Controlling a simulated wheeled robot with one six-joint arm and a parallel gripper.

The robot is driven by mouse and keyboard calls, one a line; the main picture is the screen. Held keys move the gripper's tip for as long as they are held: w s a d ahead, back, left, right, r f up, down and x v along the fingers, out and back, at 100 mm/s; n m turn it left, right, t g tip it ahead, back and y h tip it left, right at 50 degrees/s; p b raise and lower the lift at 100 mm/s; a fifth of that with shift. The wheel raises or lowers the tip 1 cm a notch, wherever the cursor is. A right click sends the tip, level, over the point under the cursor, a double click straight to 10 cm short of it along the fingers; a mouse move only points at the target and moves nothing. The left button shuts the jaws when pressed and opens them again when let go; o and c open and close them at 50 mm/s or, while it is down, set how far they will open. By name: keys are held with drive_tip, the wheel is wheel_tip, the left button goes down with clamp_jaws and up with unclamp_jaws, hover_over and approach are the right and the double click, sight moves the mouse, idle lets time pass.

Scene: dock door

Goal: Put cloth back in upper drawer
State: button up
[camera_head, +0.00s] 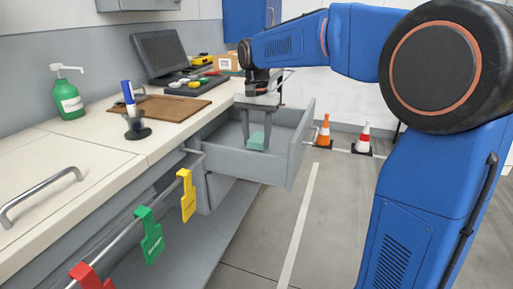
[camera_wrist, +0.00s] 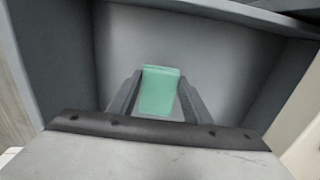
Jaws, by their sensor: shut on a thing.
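The cloth is a small mint-green folded block (camera_head: 257,140), seen low inside the open upper drawer (camera_head: 243,164). It also shows in the wrist view (camera_wrist: 160,90), between the two fingers. My gripper (camera_head: 257,132) points down into the drawer and is shut on the cloth. In the wrist view the fingers (camera_wrist: 159,98) touch the cloth on its left and right sides. The drawer is grey, pulled out from under the counter, and otherwise looks empty. Whether the cloth touches the drawer floor I cannot tell.
The counter (camera_head: 75,130) holds a green pump bottle (camera_head: 68,100), a blue-handled tool on a stand (camera_head: 131,108), a brown board (camera_head: 165,108) and a monitor (camera_head: 160,53). Coloured tags hang from a rail below. Two cones (camera_head: 324,132) stand on the floor beyond the drawer.

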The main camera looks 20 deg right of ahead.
sight(257, 140)
drive_tip(key=shift+f, duration=1.8)
drive_tip(key=o, duration=0.9)
drive_tip(key=shift+f, duration=0.1)
wheel_tip(257, 140, up, 12)
drive_tip(key=shift+r, duration=0.15)
